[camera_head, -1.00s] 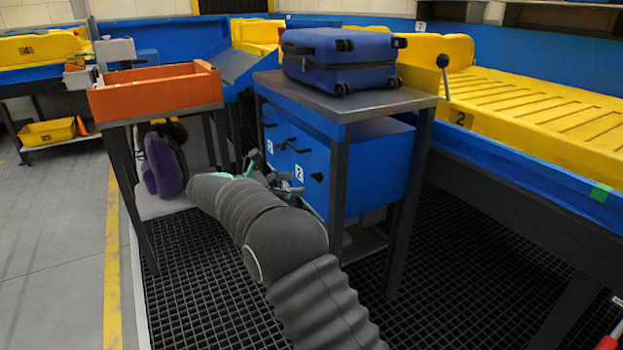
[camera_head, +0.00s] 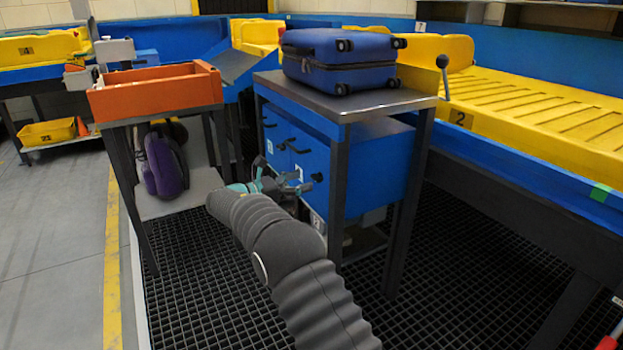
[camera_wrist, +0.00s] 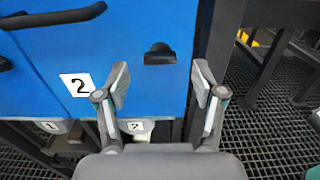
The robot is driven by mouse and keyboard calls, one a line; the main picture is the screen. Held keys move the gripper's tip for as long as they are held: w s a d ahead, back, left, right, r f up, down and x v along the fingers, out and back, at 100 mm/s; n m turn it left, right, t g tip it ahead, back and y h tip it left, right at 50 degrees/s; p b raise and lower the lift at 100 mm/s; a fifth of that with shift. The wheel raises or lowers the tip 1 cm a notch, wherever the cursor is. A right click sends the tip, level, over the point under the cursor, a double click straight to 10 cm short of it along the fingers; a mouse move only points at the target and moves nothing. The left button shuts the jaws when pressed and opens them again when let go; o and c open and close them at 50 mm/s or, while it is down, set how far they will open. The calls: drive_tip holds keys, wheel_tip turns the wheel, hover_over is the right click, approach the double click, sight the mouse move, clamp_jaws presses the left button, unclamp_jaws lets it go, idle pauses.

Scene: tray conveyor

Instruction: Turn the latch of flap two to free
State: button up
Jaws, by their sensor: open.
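Flap two is a blue panel (camera_wrist: 130,25) with a white label "2" (camera_wrist: 77,85), and it looks closed. Its black latch (camera_wrist: 160,54) sits to the right of the label and appears as a short horizontal piece with a small hump on top. The latch also shows in the head view (camera_head: 318,177). My gripper (camera_wrist: 160,82) is open and empty in front of the flap. Its two fingers stand on either side of and slightly below the latch in the wrist view, apart from it. In the head view my gripper (camera_head: 280,187) partly covers the flap's lower left.
A dark handle (camera_wrist: 52,17) crosses the flap at upper left. A dark table leg (camera_wrist: 215,45) stands close to the right. A blue suitcase (camera_head: 340,60) lies on top of the cabinet. An orange tray (camera_head: 155,92) stands on the left table.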

sight(313, 178)
drive_tip(key=shift+x, duration=2.1)
drive_tip(key=c, duration=1.1)
